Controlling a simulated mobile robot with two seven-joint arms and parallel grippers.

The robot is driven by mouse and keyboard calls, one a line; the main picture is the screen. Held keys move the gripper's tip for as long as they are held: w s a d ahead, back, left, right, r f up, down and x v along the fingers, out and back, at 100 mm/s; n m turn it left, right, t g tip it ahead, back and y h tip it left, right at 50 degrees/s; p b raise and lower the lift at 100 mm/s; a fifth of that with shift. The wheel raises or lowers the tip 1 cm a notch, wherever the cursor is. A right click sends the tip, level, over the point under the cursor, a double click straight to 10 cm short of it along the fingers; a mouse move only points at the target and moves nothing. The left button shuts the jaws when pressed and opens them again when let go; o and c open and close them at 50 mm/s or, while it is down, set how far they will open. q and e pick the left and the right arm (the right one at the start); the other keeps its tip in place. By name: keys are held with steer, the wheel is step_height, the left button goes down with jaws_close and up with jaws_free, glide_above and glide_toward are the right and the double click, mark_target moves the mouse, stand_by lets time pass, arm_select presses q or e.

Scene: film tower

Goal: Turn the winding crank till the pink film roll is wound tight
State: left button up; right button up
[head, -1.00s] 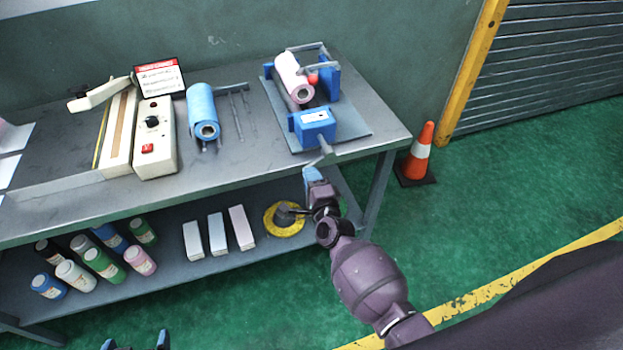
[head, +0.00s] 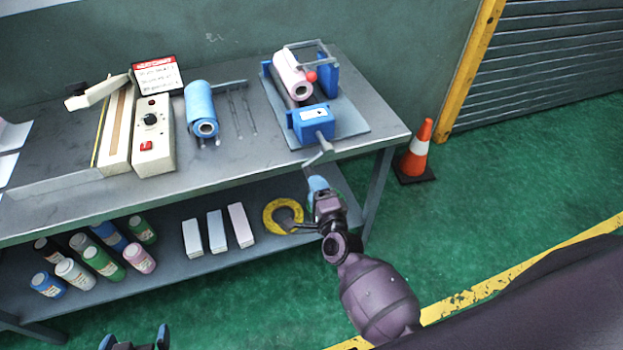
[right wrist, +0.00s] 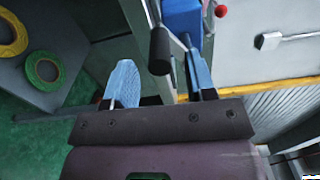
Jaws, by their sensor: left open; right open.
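The winder stands at the bench's right end, with the pink film roll (head: 290,75) on it and a blue box (head: 312,123) at its front. The winding crank (head: 319,151) sticks out from this box over the bench's front edge. My right gripper (head: 318,182) is open just below the crank. In the right wrist view the dark crank handle (right wrist: 160,52) shows between the two blue fingers of the right gripper (right wrist: 160,82), with gaps either side. Contact is not visible. My left gripper (head: 135,340) is open and empty at the bottom edge, far from the winder.
A blue film roll (head: 201,108) and a sealer (head: 153,135) stand left of the winder. The lower shelf holds several bottles, white boxes and a yellow tape roll (head: 283,215); a green one (right wrist: 45,70) shows in the wrist view. A traffic cone (head: 417,150) stands right of the bench.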

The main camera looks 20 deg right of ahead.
steer(key=s, duration=0.6)
steer(key=shift+d, duration=0.1)
stand_by(0.5)
steer(key=s+d+f+n+g, duration=0.2)
steer(key=s+d+n, duration=0.3)
steer(key=s+n, duration=0.3)
steer(key=s+d+f+n+g, duration=0.3)
steer(key=s+d+n, duration=0.3)
steer(key=n, duration=0.5)
steer(key=shift+s+g+h, duration=0.4)
steer(key=shift+s+g, duration=0.3)
steer(key=shift+s, duration=0.25)
